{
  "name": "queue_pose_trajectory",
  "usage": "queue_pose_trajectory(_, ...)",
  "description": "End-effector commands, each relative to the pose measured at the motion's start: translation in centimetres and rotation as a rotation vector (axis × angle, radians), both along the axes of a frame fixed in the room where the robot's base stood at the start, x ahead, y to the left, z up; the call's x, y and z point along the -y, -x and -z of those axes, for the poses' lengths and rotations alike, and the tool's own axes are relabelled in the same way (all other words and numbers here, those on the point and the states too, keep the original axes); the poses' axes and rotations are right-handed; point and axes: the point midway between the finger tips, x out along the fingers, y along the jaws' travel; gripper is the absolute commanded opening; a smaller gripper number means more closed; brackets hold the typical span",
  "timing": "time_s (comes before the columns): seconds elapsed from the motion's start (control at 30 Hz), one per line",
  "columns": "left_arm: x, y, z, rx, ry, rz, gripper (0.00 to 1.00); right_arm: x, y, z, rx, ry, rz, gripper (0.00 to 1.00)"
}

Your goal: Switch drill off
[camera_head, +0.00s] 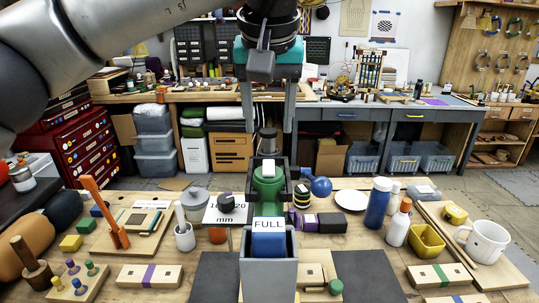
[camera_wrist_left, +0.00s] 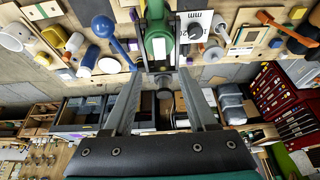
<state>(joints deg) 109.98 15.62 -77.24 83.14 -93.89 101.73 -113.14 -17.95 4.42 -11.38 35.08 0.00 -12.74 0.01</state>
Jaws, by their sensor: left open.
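The drill also shows at the top of the left wrist view (camera_wrist_left: 158,35). My left gripper (camera_head: 268,127) points down above and behind the drill's top. Its two grey fingers are apart with nothing between them, and they also show in the wrist view (camera_wrist_left: 160,78). My right gripper is not in view.
A grey bin (camera_head: 268,278) labelled FULL stands in front of the drill. A blue ball (camera_head: 321,187), a blue bottle (camera_head: 377,203) and a white mug (camera_head: 484,241) are to the right. An orange clamp-like tool (camera_head: 105,212) and wooden blocks lie left. Dark mats flank the bin.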

Motion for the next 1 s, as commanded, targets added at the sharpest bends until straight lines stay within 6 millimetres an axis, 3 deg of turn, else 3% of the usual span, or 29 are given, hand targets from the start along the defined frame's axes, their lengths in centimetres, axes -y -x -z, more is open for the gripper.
queue_pose_trajectory(0.2,-0.1,-1.8,4.5,-0.004,0.0,0.0,0.57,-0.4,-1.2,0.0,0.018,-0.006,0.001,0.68)
queue_pose_trajectory(0.4,0.0,-2.9,7.2,-0.002,0.0,0.0,0.57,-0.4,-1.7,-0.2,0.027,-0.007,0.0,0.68)
queue_pose_trajectory(0.87,0.0,-3.4,8.4,0.001,0.001,0.001,0.57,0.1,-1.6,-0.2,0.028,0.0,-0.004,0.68)
queue_pose_trajectory(1.0,0.0,-3.4,8.3,0.001,0.001,0.001,0.42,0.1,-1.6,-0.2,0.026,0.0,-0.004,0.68)
